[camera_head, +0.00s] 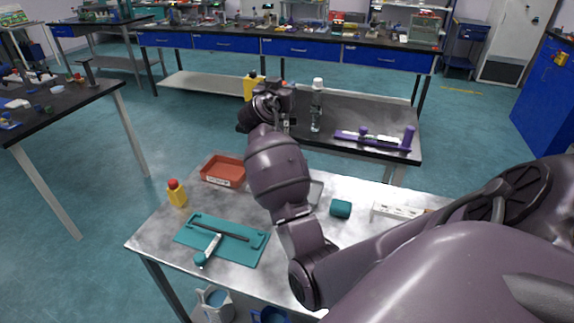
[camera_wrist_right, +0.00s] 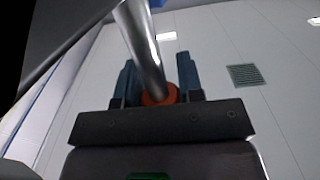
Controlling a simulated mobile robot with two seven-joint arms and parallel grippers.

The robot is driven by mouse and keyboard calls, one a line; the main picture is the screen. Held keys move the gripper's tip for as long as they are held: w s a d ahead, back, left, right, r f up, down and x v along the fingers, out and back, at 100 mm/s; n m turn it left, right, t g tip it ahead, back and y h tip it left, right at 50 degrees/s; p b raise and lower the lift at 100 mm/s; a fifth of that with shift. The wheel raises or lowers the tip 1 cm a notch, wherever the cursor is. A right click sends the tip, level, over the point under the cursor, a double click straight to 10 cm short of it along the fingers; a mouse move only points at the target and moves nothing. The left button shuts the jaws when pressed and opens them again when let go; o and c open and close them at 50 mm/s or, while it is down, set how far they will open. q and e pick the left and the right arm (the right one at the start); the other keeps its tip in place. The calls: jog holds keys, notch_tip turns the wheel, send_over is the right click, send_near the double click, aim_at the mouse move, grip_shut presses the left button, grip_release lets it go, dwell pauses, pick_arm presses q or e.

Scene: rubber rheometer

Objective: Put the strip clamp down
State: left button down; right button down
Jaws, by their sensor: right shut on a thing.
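My right gripper (camera_head: 283,100) is at the far end of my arm, over the near edge of the dark table in the head view. In the right wrist view its two blue-grey fingers (camera_wrist_right: 158,78) are shut on the strip clamp, seen as a shiny metal bar (camera_wrist_right: 142,45) with an orange-red round part (camera_wrist_right: 159,95) at its base. The view behind it is wall and ceiling, so the gripper points upward or level. In the head view the clamp is mostly hidden by my wrist. My left gripper is not in view.
The dark table (camera_head: 375,110) holds a clear white-capped bottle (camera_head: 317,105) and a purple stand (camera_head: 375,138).

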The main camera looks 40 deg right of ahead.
notch_tip(320, 180, down, 20)
jog(key=b, duration=0.2)
jog(key=shift+r, duration=0.25)
jog(key=shift+f+b, duration=0.4)
jog(key=shift+b, duration=0.05)
jog(key=c, duration=1.2)
grip_release()
jog(key=o, duration=0.4)
jog(key=shift+o, duration=0.2)
jog(key=v, duration=1.2)
jog(key=shift+r, duration=0.3)
